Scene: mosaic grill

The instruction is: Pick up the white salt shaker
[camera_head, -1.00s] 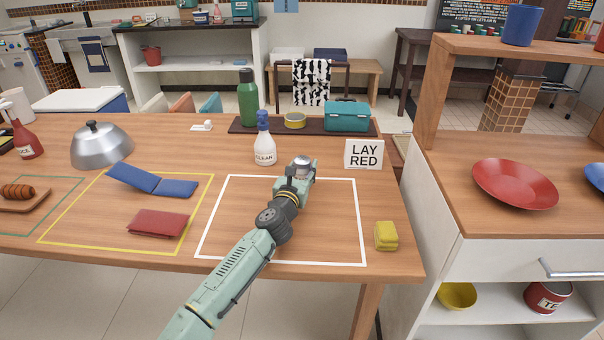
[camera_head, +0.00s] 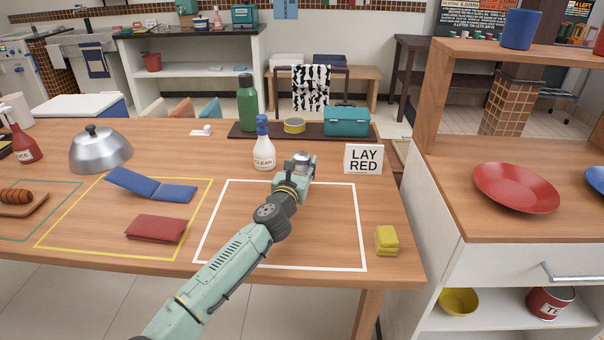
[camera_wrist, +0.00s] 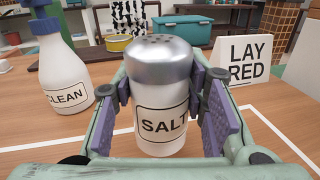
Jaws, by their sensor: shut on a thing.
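The white salt shaker (camera_wrist: 160,105) has a silver perforated cap and a black-framed "SALT" label. It stands upright between my gripper's purple pads in the wrist view. My gripper (camera_wrist: 165,112) is shut on the shaker's body, one pad on each side. In the head view, my gripper (camera_head: 298,172) is at the far side of the white outline, and only the shaker's silver cap (camera_head: 301,157) shows clearly above it. My gripper hides the lower body there, so I cannot tell whether its base touches the table.
A spray bottle labelled CLEAN (camera_head: 263,150) stands close on the left. A "LAY RED" sign (camera_head: 363,159) stands to the right. Behind are a green bottle (camera_head: 247,105) and a teal box (camera_head: 346,121). A yellow sponge (camera_head: 386,240) lies at the front right. The white outline's inside is mostly clear.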

